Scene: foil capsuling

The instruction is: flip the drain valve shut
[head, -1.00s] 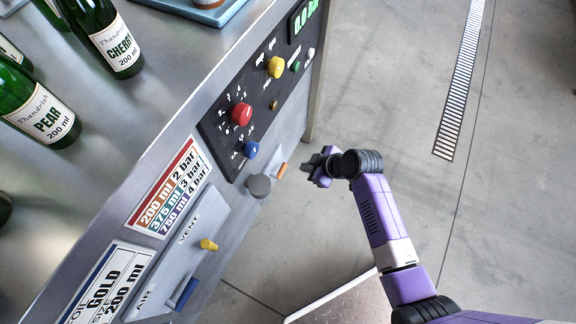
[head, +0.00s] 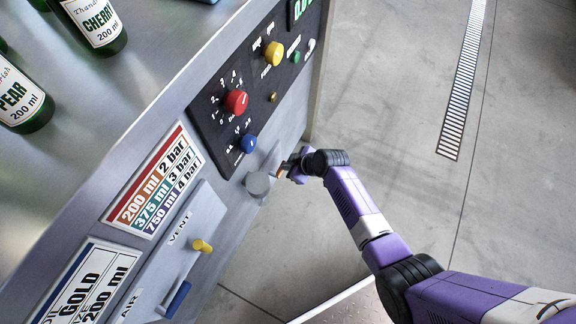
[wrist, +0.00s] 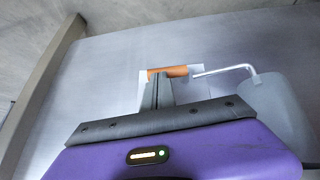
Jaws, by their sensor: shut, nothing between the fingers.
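A small orange lever (wrist: 178,71) sits on a pale plate on the side of the grey machine in the wrist view. It lies roughly level across the picture. I read no label on it. My gripper (wrist: 156,80) is shut and empty, with its fingertips right at the left part of the lever. I cannot tell whether they touch it. In the head view my gripper (head: 284,170) is at the machine's front face, just right of the grey round knob, and hides most of the lever.
A grey knob (head: 257,184) is left of my gripper, below the black control panel (head: 212,128) with red, blue and yellow knobs. A bent metal rod (wrist: 228,70) is right of the lever. Bottles (head: 98,22) stand on top. The floor at right is clear.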

